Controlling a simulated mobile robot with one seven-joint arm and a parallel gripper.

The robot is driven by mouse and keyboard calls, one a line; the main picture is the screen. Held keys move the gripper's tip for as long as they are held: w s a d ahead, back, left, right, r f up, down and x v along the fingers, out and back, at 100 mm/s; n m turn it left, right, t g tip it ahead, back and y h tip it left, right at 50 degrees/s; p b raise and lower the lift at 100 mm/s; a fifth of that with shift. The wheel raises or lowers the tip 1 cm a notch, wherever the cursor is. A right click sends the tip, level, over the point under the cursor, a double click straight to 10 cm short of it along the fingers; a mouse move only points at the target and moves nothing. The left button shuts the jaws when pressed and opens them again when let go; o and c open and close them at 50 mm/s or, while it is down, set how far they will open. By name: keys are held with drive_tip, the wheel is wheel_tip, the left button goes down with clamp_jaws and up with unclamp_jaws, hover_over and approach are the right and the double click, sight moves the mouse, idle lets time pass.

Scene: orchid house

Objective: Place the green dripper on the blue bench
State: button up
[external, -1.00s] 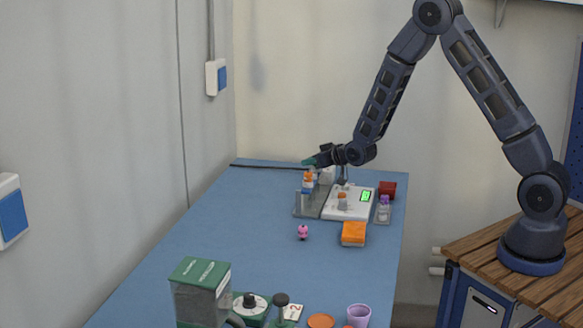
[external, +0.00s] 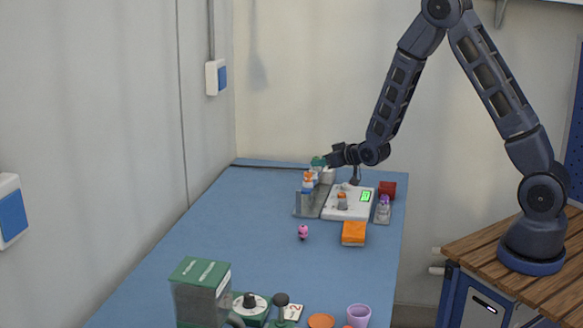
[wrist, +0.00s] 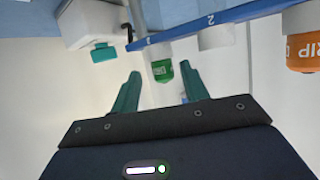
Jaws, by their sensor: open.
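The green dripper (wrist: 162,70) shows in the wrist view as a small bottle with a green end, hanging under a blue rail (wrist: 205,26) marked "2". My gripper (wrist: 158,84) is open, with one teal finger on each side of the green end and gaps between them. In the external view my gripper (external: 320,162) is at the rack (external: 304,204) at the far end of the blue bench (external: 250,215). The green dripper cannot be told apart from the teal fingers there. An orange-topped dripper (external: 308,177) stands in the rack and shows in the wrist view (wrist: 302,50).
A pink figure (external: 303,232) stands in front. The bench's middle is clear; a green-lidded box (external: 200,290) stands near.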

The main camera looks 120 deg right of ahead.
drive_tip(key=w+a+r+n+t+y, duration=0.1)
drive_tip(key=w+a+r+n+y, duration=0.15)
drive_tip(key=w+a+r, duration=0.75)
drive_tip(key=w+a+r+n+t+y, duration=0.1)
drive_tip(key=w+a+r+n+y, duration=0.15)
drive_tip(key=a, duration=1.35)
drive_tip(key=w+a+r+n+t+y, duration=0.1)
drive_tip(key=w+a+r+n+y, duration=0.15)
drive_tip(key=w+a+r, duration=0.7)
drive_tip(key=s+a+r+n+y, duration=0.1)
drive_tip(key=s+a, duration=0.2)
drive_tip(key=a, duration=0.4)
drive_tip(key=s+a+n+y, duration=0.15)
drive_tip(key=s+a, duration=0.25)
drive_tip(key=a, duration=0.4)
drive_tip(key=s+a+r+n+g+y, duration=0.2)
drive_tip(key=s+a+r+n+y, duration=0.1)
drive_tip(key=s+a, duration=1.1)
drive_tip(key=a+r+n, duration=0.1)
drive_tip(key=a, duration=0.2)
drive_tip(key=shift+s, duration=0.35)
drive_tip(key=shift+o, duration=0.4)
drive_tip(key=shift+s+a+g, duration=0.25)
drive_tip(key=shift+s+g, duration=0.05)
drive_tip(key=shift+s, duration=0.1)
